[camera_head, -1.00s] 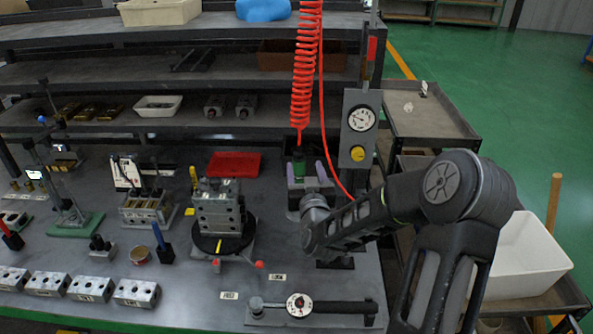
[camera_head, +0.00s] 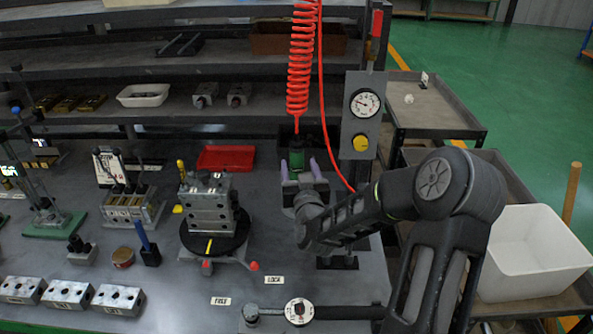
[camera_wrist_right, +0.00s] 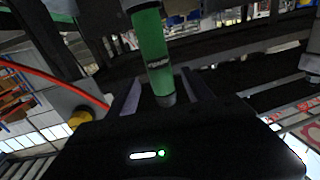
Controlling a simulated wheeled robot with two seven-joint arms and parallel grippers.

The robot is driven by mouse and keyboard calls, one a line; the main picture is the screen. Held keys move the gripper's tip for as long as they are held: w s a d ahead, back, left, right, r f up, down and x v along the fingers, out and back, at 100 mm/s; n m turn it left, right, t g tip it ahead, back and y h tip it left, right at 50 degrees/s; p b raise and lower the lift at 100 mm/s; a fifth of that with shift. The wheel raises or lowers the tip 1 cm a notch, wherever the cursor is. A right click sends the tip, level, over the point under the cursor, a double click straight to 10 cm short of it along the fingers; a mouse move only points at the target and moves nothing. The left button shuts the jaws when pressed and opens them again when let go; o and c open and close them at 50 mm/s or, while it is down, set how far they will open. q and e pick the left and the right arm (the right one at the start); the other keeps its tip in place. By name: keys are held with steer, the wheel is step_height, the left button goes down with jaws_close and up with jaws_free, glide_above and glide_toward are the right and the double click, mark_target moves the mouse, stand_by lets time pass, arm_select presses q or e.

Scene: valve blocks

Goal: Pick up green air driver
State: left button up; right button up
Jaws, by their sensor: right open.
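The green air driver (camera_head: 296,160) hangs upright below a red coiled hose, at the back right of the workbench. In the right wrist view its green body (camera_wrist_right: 152,50) runs down toward the gap between my fingers. My right gripper (camera_head: 300,170) is open, with its pale purple fingers on either side of the driver's lower part. The fingers also show in the right wrist view (camera_wrist_right: 163,92), apart from each other; whether either touches the driver I cannot tell. My left gripper is not in view.
The red coiled hose (camera_head: 299,75) hangs above the driver. A gauge panel (camera_head: 361,122) stands to its right. A valve block (camera_head: 210,205) sits on a round black fixture to the left. A red tray (camera_head: 227,158) lies behind it. A white bin (camera_head: 535,255) is at the right.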

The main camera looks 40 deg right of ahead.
steer(key=shift+x, duration=0.9)
steer(key=shift+w+d+r+p, duration=0.1)
steer(key=shift+w+d+p, duration=0.1)
steer(key=shift+w+p, duration=0.2)
steer(key=p+x, duration=0.1)
steer(key=x, duration=0.2)
steer(key=shift+w, duration=0.2)
steer(key=shift+w+d, duration=0.25)
steer(key=shift+w, duration=0.15)
steer(key=shift+c, duration=0.3)
jaws_close()
